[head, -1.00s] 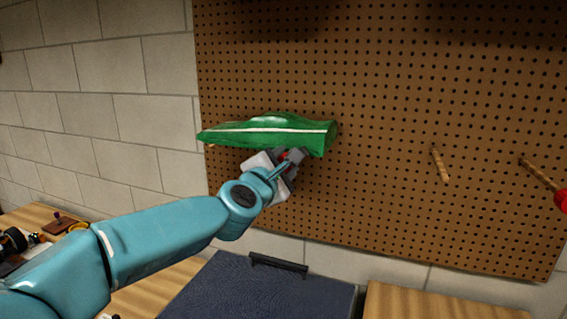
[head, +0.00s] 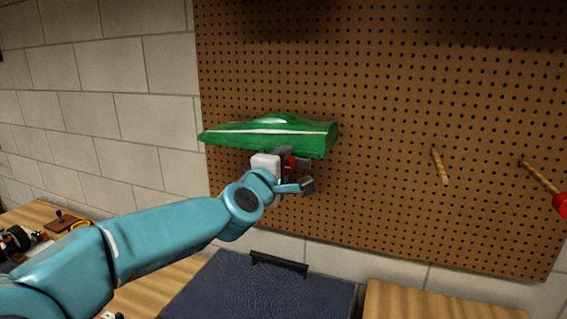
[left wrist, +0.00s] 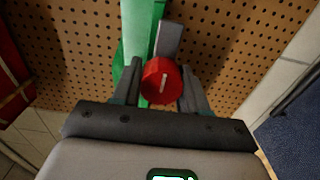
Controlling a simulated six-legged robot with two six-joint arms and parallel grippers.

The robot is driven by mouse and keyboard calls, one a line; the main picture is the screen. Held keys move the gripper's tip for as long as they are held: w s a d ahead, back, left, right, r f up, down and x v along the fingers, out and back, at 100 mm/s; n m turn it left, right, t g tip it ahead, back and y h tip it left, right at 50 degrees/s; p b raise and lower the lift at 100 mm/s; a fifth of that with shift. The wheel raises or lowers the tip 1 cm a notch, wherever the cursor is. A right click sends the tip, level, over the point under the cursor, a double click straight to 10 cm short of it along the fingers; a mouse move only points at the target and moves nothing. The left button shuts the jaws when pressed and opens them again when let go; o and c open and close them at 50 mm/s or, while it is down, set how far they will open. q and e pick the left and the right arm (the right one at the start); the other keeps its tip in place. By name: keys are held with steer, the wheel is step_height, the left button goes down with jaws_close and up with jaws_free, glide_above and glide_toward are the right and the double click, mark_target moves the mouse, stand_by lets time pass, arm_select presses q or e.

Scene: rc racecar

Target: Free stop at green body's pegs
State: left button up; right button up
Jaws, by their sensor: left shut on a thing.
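The green car body (head: 270,138) hangs level against the brown pegboard in the head view. Part of it shows behind the fingers in the left wrist view (left wrist: 136,40). My left gripper (head: 294,172) is just below the body's right half. It is shut on a red round stop (left wrist: 161,81) with a pale line on its face, between the two fingers. A bit of the stop's red shows in the head view (head: 291,163). Pegs under the body are hidden, so I cannot tell whether the stop is still on one. My right gripper is not in view.
Two bare-sided wooden pegs stick out of the pegboard (head: 380,80) at right: a short one (head: 440,166) and one (head: 540,177) with a red stop (head: 561,203) on its end. Below are a dark blue case (head: 255,290) and wooden tabletops (head: 430,302).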

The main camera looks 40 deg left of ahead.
arm_select(q)
steer(key=shift+d+f, duration=0.1)
steer(key=shift+f, duration=0.05)
steer(key=o, duration=1)
steer(key=shift+c, duration=0.2)
steer(key=shift+s, duration=0.1)
steer(key=v, duration=1.6)
steer(key=shift+p, duration=0.35)
steer(key=shift+s, duration=0.2)
